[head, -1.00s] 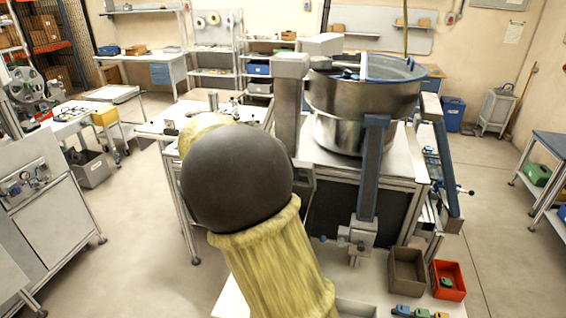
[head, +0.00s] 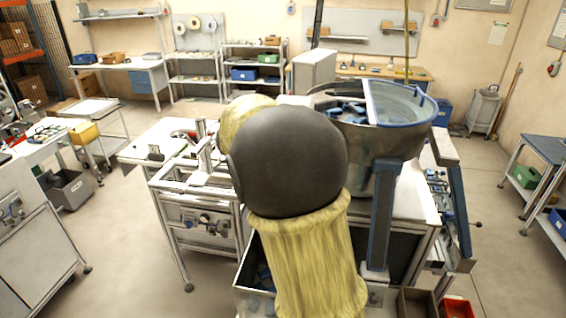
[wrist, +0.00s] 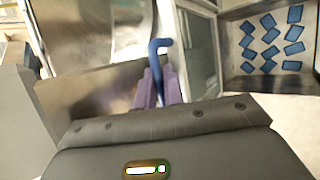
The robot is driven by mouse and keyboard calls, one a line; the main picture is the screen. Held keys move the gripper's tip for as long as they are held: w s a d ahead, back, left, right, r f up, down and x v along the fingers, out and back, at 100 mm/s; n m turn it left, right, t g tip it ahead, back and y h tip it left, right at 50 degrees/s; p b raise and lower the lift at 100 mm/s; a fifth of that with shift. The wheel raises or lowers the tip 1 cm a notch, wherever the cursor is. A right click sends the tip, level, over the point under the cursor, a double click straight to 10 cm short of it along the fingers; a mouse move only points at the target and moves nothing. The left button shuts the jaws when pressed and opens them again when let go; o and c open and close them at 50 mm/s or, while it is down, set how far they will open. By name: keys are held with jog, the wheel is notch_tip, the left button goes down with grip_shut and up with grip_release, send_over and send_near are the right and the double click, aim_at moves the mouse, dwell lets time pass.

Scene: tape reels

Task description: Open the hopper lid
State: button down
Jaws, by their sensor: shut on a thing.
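A steel bowl (head: 398,140) with a blue rim stands on the machine in the head view. A pale, see-through half cover (head: 398,103) lies on its right side; blue parts show in the open left side. In the wrist view my gripper (wrist: 160,82) has its two purple fingers closed on a blue bent handle (wrist: 160,48), whose hooked end rises above the fingertips. Curved and flat steel surfaces are behind it. In the head view my own arm hides the gripper and handle. I cannot tell which panel the handle is fixed to.
An open bin with spaced blue pieces (wrist: 238,57) is at the right of the wrist view, beside a framed greenish pane (wrist: 199,50).

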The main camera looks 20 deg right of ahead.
jog(key=shift+w+f, duration=0.1)
jog(key=shift+w, duration=0.15)
jog(key=c, duration=1.5)
grip_release()
jog(key=shift+s, duration=0.1)
jog(key=shift+c, duration=0.2)
jog(key=shift+s+a, duration=0.1)
jog(key=shift+s, duration=0.05)
